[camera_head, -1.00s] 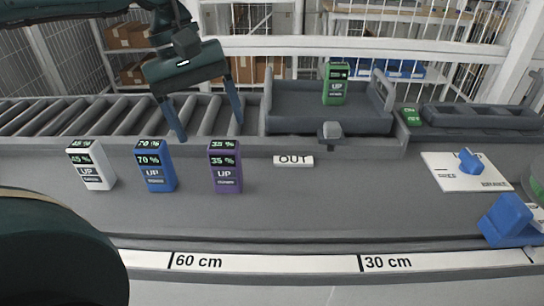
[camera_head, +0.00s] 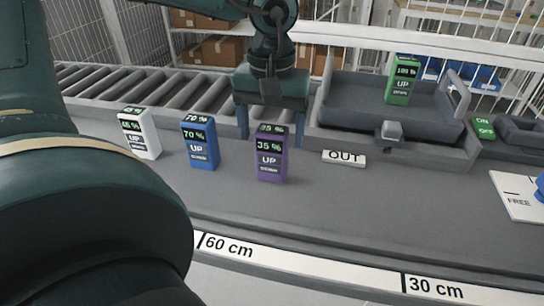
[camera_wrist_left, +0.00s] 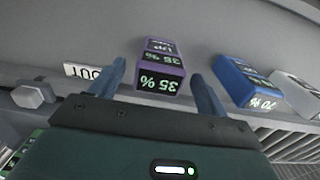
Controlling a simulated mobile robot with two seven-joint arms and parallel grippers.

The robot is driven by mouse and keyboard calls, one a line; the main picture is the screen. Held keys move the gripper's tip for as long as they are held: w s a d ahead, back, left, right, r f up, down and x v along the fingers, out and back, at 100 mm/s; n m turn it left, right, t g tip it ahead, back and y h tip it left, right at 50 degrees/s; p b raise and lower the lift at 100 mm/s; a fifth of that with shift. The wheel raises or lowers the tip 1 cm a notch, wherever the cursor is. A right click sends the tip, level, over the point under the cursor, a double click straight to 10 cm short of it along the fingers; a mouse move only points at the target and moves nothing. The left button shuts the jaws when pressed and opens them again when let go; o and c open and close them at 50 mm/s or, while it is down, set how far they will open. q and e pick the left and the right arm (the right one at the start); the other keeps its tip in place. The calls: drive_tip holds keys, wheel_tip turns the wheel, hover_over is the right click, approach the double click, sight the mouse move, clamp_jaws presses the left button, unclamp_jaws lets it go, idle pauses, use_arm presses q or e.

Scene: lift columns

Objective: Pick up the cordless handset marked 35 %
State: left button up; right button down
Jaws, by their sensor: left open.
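The purple handset marked 35 % (camera_head: 271,160) stands upright on the grey counter, left of the OUT label. My left gripper (camera_head: 271,130) is open, behind the purple handset in the head view, with its fingers pointing down. In the left wrist view the purple handset (camera_wrist_left: 161,68) shows between the two open fingers (camera_wrist_left: 160,85), and I see no finger touching it. My right gripper is not in view.
A blue handset marked 70 % (camera_head: 200,142) and a white one marked 45 % (camera_head: 138,133) stand to the left. A green handset (camera_head: 402,82) stands in a grey tray (camera_head: 360,103) at the back right. The OUT label (camera_head: 344,158) lies to the right. Rollers run behind.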

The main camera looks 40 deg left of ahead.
sight(272, 143)
use_arm(q)
wheel_tip(272, 143, down, 3)
drive_tip(key=shift+f, duration=0.2)
drive_tip(key=shift+c, duration=0.2)
drive_tip(key=c, duration=1.2)
drive_tip(key=shift+o, duration=0.2)
drive_tip(key=shift+r, duration=0.1)
